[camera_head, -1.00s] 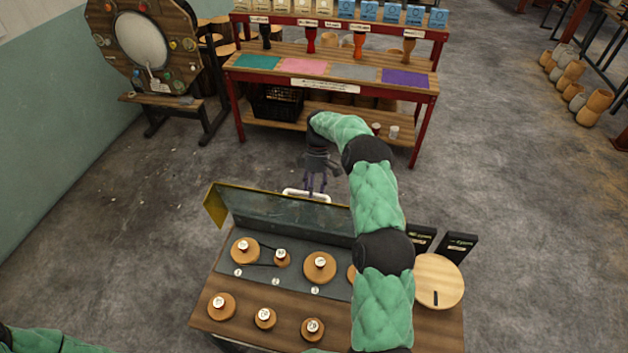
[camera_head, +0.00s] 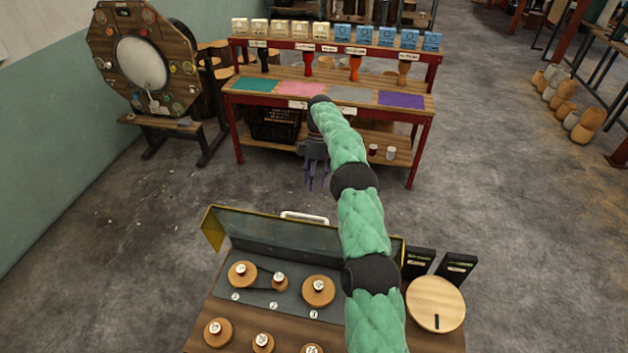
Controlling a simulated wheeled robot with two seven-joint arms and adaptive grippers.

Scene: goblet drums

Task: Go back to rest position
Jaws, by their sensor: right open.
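My right arm, in a green padded sleeve, reaches forward over the wooden workbench (camera_head: 225,308). My right gripper (camera_head: 317,182) is open and empty, with its fingers hanging down. In the picture it shows just above the white handle (camera_head: 304,217) of the bench's raised cover (camera_head: 270,228). It is apart from the handle. My left gripper is not in view.
The bench carries wooden discs (camera_head: 318,291) with pegs, a round light board (camera_head: 436,303) and two black holders (camera_head: 418,263). A red rack (camera_head: 428,115) with coloured mats stands behind. A round-faced wooden stand (camera_head: 140,62) is at the left. Floor lies clear between.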

